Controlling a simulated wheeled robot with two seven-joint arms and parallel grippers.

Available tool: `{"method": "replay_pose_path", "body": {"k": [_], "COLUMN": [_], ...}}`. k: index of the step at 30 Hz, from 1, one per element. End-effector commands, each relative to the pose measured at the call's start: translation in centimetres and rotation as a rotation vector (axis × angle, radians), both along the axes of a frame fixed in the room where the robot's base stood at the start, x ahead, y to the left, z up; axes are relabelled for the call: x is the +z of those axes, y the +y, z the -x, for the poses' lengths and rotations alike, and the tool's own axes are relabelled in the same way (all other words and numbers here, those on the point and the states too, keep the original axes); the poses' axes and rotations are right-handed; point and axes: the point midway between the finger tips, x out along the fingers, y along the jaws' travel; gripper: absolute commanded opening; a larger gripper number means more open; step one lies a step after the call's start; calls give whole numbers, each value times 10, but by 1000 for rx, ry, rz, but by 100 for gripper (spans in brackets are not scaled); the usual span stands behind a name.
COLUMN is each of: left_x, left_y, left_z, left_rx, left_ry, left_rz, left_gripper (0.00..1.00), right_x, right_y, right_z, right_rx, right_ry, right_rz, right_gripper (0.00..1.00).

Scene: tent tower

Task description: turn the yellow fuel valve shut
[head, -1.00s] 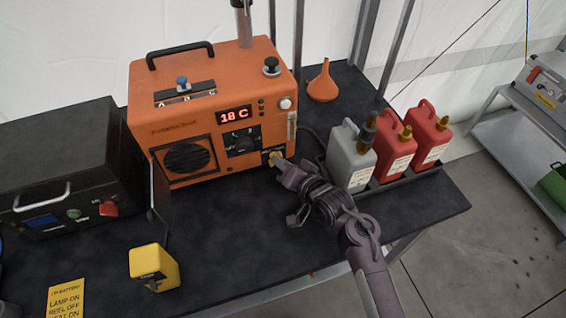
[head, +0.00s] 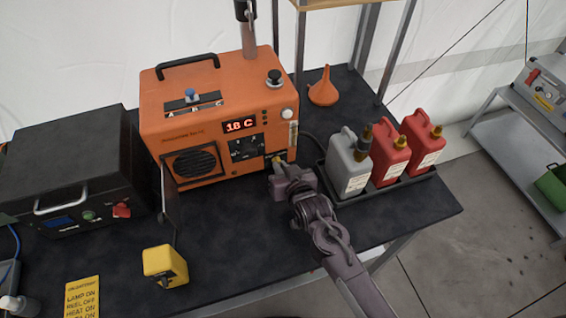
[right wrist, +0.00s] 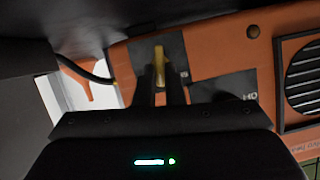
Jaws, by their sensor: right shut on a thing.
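The yellow fuel valve (head: 278,160) sits on a dark plate at the lower right of the orange heater's front (head: 218,120). In the right wrist view the valve (right wrist: 159,62) shows as a narrow yellow handle between my two dark fingers. My right gripper (head: 277,172) is at the valve with its fingers shut on the handle; it also shows in the right wrist view (right wrist: 160,84). The fingers and gripper body hide part of the valve, and its exact turn is hard to tell. My left gripper is not in view.
A grey can (head: 348,165) and two red cans (head: 388,160) stand in a dark tray right of my arm. An orange funnel (head: 323,90) is behind. A black box (head: 70,170) is at left, a yellow block (head: 163,262) in front. The table front is mostly clear.

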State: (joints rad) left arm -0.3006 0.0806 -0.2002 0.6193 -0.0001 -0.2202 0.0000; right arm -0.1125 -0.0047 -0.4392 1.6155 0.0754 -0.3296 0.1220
Motion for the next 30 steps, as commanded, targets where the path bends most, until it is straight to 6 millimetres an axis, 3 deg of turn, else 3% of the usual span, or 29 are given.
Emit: {"method": "replay_pose_path", "body": {"k": [12,30], "left_x": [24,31], "left_y": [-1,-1], "left_z": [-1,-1], "left_rx": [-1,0], "left_ry": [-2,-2], "left_rz": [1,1], "left_gripper": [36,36], "right_x": [1,-4], "right_y": [7,12], "right_z": [2,4], "right_rx": [2,1], "right_ry": [-121,-265], "right_rz": [378,820], "right_gripper": [0,0]}}
